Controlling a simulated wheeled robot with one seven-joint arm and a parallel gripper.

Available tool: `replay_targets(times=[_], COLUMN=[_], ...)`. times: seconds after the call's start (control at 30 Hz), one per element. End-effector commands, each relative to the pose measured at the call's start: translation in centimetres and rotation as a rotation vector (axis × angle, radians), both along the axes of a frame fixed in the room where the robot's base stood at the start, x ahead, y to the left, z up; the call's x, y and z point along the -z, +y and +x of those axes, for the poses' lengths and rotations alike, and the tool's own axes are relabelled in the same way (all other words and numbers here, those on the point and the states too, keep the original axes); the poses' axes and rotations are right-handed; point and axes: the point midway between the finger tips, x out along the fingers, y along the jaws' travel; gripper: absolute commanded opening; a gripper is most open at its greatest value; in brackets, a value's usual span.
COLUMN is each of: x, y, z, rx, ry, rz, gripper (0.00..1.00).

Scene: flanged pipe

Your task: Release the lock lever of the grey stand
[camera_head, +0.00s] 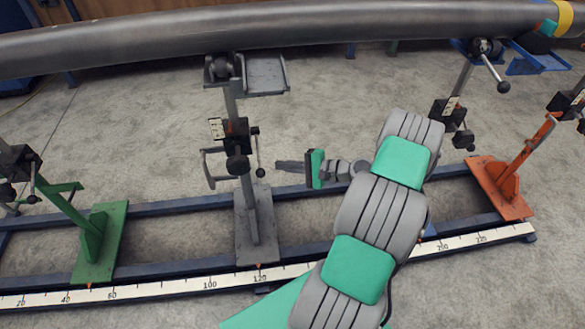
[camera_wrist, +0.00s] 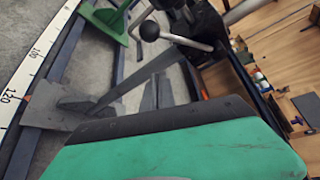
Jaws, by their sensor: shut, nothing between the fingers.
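The grey stand (camera_head: 250,195) stands upright on the rail in the head view, left of my gripper. Its dark clamp block (camera_head: 237,132) sits midway up the post. A thin lever (camera_head: 260,158) with a black ball end hangs down on the block's right side. My gripper (camera_head: 277,166) is shut and empty, pointing left, with its tips just right of the lever's ball and seemingly apart from it. In the wrist view, the stand's base (camera_wrist: 55,112) lies left of my fingers (camera_wrist: 157,80). A black ball on a silver rod (camera_wrist: 190,42) shows above them; contact cannot be told.
A long grey pipe (camera_head: 330,30) runs across the top. A green stand (camera_head: 100,240) is to the left, an orange stand (camera_head: 502,185) to the right. A bent handle (camera_head: 208,165) projects from the grey stand's left. The blue rails carry a scale (camera_head: 185,286).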

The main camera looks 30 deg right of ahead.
Motion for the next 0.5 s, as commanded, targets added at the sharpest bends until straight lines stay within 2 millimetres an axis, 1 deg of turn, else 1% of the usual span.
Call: replay_targets(times=[0.03, 0.2, 0.23, 0.3, 0.4, 0.5], x=[0.5, 1.4, 0.7, 0.1, -0.4, -0.7], y=[0.8, 3.1, 3.2, 3.7, 4.4, 4.7], z=[0.8, 3.6, 2.9, 1.9, 1.0, 0.5], rx=[-0.005, -0.004, 0.002, 0.004, 0.003, 0.003], ry=[0.000, 0.000, 0.001, 0.001, 0.000, 0.000], rz=[-0.001, 0.000, 0.000, 0.000, -0.001, 0.000], gripper=[0.00, 0.00, 0.00, 0.00, 0.00, 0.00])
